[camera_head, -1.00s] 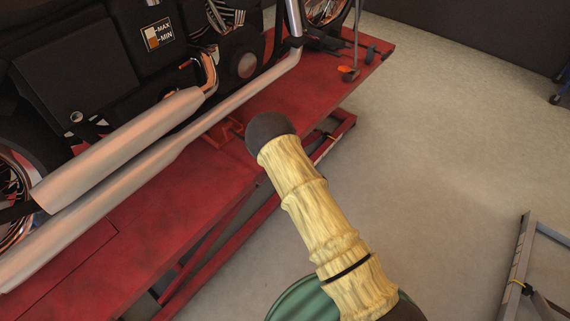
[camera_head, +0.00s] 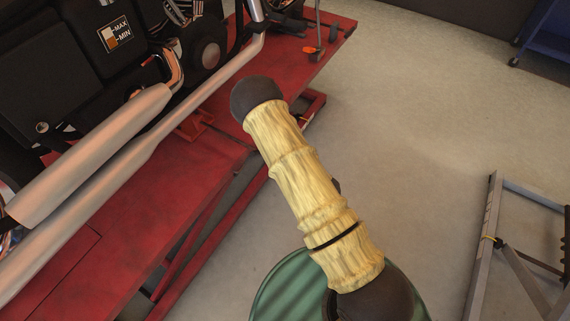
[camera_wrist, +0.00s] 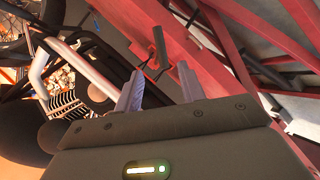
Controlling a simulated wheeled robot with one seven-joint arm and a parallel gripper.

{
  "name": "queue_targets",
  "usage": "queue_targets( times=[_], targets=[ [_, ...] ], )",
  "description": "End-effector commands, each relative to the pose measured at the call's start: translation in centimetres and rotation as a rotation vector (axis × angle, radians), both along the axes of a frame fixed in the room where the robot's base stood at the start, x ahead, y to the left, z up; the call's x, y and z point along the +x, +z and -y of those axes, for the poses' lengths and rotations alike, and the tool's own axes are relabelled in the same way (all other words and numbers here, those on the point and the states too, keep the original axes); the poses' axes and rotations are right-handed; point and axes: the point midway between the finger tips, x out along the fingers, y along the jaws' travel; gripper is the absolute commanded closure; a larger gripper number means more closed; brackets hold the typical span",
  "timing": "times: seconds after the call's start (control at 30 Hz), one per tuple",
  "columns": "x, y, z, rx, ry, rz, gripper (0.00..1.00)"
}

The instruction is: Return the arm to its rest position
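My arm (camera_head: 300,185), in a pale yellow sleeve with dark joints, reaches from the lower right up toward the red lift in the head view. My gripper is hidden in that view. In the wrist view my gripper (camera_wrist: 159,69) has its two grey fingers apart, with nothing held between them. Beyond the fingertips, a dark upright piece with an orange part (camera_wrist: 158,48) shows against the red lift. I cannot tell its distance, but no contact with the fingers shows.
A motorcycle with silver exhaust pipes (camera_head: 110,165) stands on the red lift (camera_head: 150,185) at left. A green round drum top (camera_head: 275,290) is under my arm. A grey metal frame (camera_head: 487,240) is at right, a blue cart (camera_head: 550,40) at top right. Floor between is clear.

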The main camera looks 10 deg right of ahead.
Motion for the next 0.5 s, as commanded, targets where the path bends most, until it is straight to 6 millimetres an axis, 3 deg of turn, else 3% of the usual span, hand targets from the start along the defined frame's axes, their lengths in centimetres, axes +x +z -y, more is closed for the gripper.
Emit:
queue_targets(
  times=[0.17, 0.5],
  targets=[
    [-1.06, 0.69, 0.67, 0.001, -0.002, 0.001, 0.60],
    [-1.09, 0.70, 0.79, 0.000, -0.003, 0.001, 0.60]
  ],
)
